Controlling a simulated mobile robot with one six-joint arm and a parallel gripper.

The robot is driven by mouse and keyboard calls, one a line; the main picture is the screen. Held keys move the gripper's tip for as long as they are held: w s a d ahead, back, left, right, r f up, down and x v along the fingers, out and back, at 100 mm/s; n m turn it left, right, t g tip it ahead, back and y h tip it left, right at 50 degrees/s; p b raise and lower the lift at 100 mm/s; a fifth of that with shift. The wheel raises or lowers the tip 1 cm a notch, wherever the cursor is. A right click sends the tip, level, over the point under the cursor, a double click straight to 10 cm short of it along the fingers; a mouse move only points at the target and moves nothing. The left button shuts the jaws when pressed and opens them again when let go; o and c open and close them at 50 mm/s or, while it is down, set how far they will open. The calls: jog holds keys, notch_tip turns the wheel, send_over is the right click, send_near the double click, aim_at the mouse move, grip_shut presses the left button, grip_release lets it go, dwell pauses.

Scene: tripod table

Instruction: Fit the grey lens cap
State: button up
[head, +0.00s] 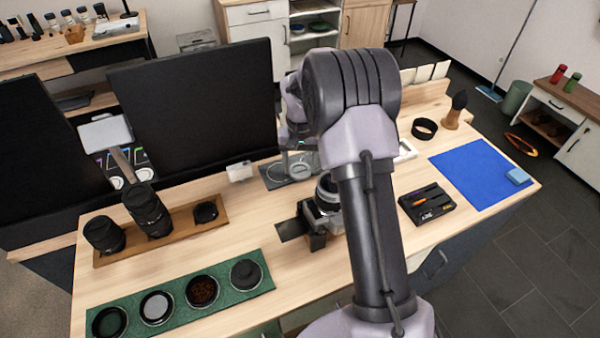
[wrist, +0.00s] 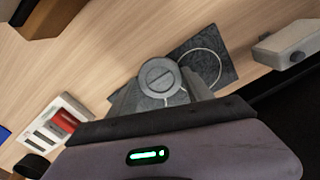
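The grey lens cap (wrist: 160,77) is a round disc with a ridge across its face. In the wrist view it sits between the two fingertips of my gripper (wrist: 162,84), which appear to touch it on both sides. The cap also shows in the head view (head: 300,170), over a dark grey mat (head: 273,176). That mat shows in the wrist view too (wrist: 229,70), with a thin pale ring beside the cap. How high the cap is above the mat is hard to tell.
A green tray (head: 180,309) with several round filters lies at the front left. A wooden tray (head: 180,230) holds black lenses. Two dark screens (head: 200,110) stand behind. A black tool tray (head: 427,204) and a blue mat (head: 480,175) lie at the right.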

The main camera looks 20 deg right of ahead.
jog(key=c, duration=0.4)
